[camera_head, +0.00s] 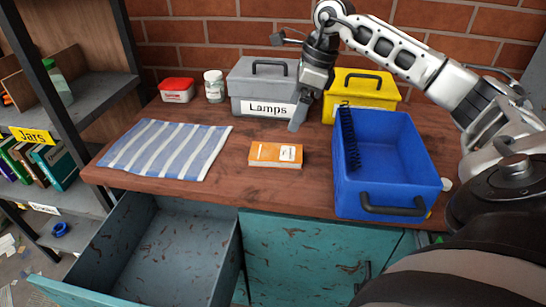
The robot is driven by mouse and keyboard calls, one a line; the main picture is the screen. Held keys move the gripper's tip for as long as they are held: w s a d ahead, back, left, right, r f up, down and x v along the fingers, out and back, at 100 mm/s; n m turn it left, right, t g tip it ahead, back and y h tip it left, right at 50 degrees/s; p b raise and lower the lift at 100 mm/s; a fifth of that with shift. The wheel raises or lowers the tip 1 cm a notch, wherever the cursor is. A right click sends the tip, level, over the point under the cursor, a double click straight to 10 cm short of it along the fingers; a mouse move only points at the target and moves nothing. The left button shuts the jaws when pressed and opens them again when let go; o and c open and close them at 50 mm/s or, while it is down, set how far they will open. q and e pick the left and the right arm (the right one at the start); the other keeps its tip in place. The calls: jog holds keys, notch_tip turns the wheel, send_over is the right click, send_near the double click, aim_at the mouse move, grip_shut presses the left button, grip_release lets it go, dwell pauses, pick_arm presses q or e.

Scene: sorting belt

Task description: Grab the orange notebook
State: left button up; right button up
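The orange notebook (264,153) lies flat on the brown wooden worktop, near its front edge, with a pale label on its cover. My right gripper (298,117) comes in from the right on its arm and points down. It is above and behind the notebook, apart from it, in front of the grey "Lamps" box. Its fingers overlap in this view, so I cannot tell whether they are open or shut. No held object shows. My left gripper is not in view.
A blue bin (398,189) stands right of the notebook, with a yellow box (352,83) behind it. The grey "Lamps" box (250,85) is at the back. A striped cloth (165,148) lies left. An open drawer (165,250) sticks out below; shelves (100,95) stand far left.

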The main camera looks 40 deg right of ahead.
send_over(276, 152)
jog(key=s+d, duration=0.1)
jog(key=s, duration=0.1)
jog(key=f, duration=0.6)
jog(key=shift+d+f, duration=0.2)
jog(key=shift+x, duration=3.05)
jog(key=shift+w+d, duration=0.1)
jog(key=shift+w, duration=0.05)
jog(key=c, duration=1.1)
jog(key=shift+r, duration=0.1)
